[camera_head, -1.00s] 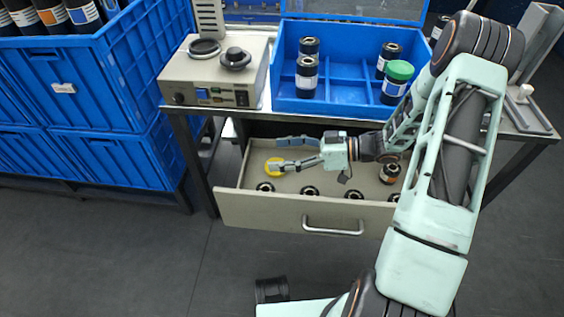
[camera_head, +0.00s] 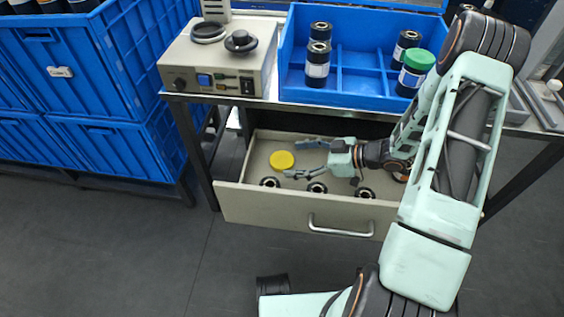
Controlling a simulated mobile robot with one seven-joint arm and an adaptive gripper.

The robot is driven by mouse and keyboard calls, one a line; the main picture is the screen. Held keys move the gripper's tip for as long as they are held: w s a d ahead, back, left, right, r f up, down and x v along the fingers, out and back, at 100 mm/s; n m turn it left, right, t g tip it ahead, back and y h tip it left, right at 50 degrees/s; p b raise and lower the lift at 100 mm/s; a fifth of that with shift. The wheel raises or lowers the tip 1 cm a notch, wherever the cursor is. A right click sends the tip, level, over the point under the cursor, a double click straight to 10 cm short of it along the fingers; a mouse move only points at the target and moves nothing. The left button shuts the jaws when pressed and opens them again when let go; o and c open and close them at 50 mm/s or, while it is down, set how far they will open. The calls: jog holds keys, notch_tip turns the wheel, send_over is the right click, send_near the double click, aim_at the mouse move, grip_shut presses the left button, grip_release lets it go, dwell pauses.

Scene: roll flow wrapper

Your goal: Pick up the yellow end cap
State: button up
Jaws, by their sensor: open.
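The yellow end cap (camera_head: 282,160) lies inside the open drawer (camera_head: 262,203), towards its back left. It looks like a flat round disc and is fully visible. My gripper (camera_head: 292,159) is inside the drawer just to the right of the cap, its fingers pointing left. The fingers are spread apart and empty, one towards the back and one towards the front. Whether a fingertip touches the cap cannot be told from this angle.
Several black rolls (camera_head: 317,188) stand along the drawer's front wall. On the table above are a beige control box (camera_head: 205,85) and a blue divided crate (camera_head: 345,88) holding black rolls, one with a green cap (camera_head: 419,60). Blue crates (camera_head: 125,95) stand at left.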

aim_at(281, 159)
jog(key=b+x, duration=0.1)
jog(key=x, duration=0.2)
jog(key=shift+a+f, duration=0.1)
jog(key=shift+a, duration=0.15)
jog(key=c, duration=0.9)
